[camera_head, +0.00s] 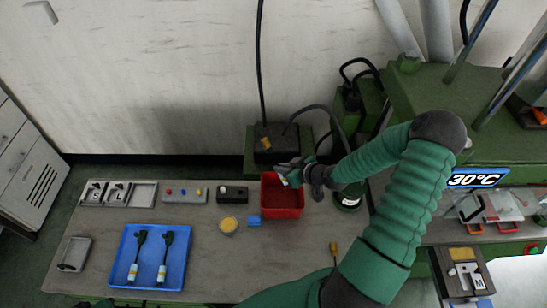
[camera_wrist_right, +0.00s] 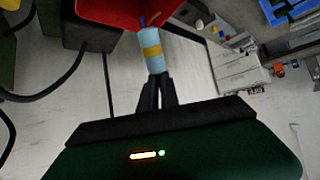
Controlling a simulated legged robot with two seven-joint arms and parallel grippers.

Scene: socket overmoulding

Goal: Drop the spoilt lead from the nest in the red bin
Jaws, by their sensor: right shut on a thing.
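My right gripper (camera_head: 294,171) is over the back part of the red bin (camera_head: 279,209). It is shut on a lead, whose pale end (camera_head: 284,180) shows above the bin in the head view. In the right wrist view, the shut fingers (camera_wrist_right: 157,92) hold the lead (camera_wrist_right: 150,50), a light blue piece with a yellow band. Its far end points toward the red bin (camera_wrist_right: 106,11). The lead is above the bin, not resting on its floor as far as I can see.
A blue tray (camera_head: 118,268) holds two dark leads with pale ends. A green machine (camera_head: 435,95) stands at right.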

